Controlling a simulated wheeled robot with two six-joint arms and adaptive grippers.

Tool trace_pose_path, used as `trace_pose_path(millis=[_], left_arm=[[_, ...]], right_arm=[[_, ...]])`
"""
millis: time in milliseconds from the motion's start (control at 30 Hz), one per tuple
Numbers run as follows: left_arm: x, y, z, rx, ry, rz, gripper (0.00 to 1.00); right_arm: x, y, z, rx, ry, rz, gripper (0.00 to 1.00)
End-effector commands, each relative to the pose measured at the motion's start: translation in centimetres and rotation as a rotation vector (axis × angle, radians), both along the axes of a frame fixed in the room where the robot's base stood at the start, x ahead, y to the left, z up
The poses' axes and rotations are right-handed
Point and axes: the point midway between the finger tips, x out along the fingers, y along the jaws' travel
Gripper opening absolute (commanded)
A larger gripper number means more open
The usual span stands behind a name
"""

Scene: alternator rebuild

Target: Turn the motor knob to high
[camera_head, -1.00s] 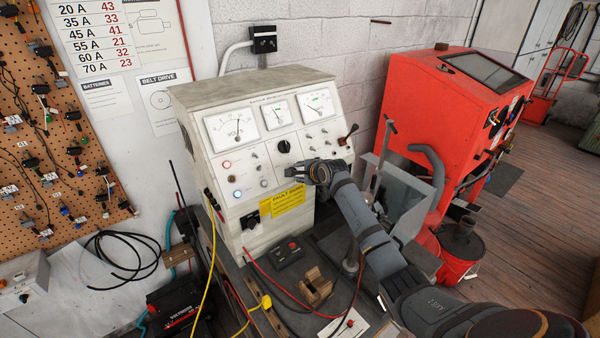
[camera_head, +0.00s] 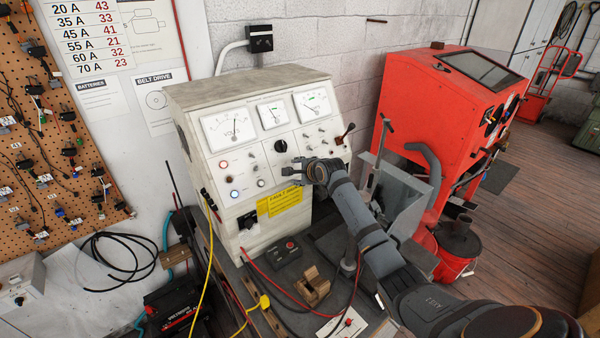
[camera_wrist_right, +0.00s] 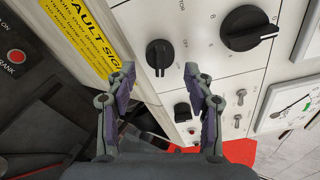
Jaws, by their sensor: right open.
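The motor knob (camera_wrist_right: 160,55) is a round black knob on the white panel, with part of a label ending in "TOR" and an "OFF" mark beside it in the right wrist view. A pale mark shows near its lower edge; the exact setting is hard to read. My right gripper (camera_wrist_right: 160,72) is open, its two fingers on either side of the knob in that view. No contact can be made out. In the head view my right gripper (camera_head: 290,173) is at the lower panel and covers the motor knob. My left gripper is not in view.
A larger black knob (camera_wrist_right: 248,28) sits higher on the test bench (camera_head: 225,170), with gauges above it. Small toggles (camera_wrist_right: 239,97) are close to the gripper. A yellow fault sign (camera_head: 285,200) is below. A red cabinet (camera_head: 420,110) stands at right.

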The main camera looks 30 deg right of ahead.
Motion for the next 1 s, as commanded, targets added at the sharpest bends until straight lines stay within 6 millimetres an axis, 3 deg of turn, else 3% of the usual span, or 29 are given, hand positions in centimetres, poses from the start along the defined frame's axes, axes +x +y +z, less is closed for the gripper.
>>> trace_pose_path(millis=[500, 700, 1000], left_arm=[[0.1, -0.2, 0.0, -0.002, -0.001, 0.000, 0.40], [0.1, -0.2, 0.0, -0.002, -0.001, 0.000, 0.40], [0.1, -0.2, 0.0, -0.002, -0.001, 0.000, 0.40]], right_arm=[[-8.8, -0.2, 5.3, -0.007, 0.002, -0.001, 0.53], [-9.9, 0.1, 6.1, 0.000, 0.003, 0.001, 0.53], [-9.9, 0.1, 6.1, 0.000, 0.003, 0.001, 0.53]])
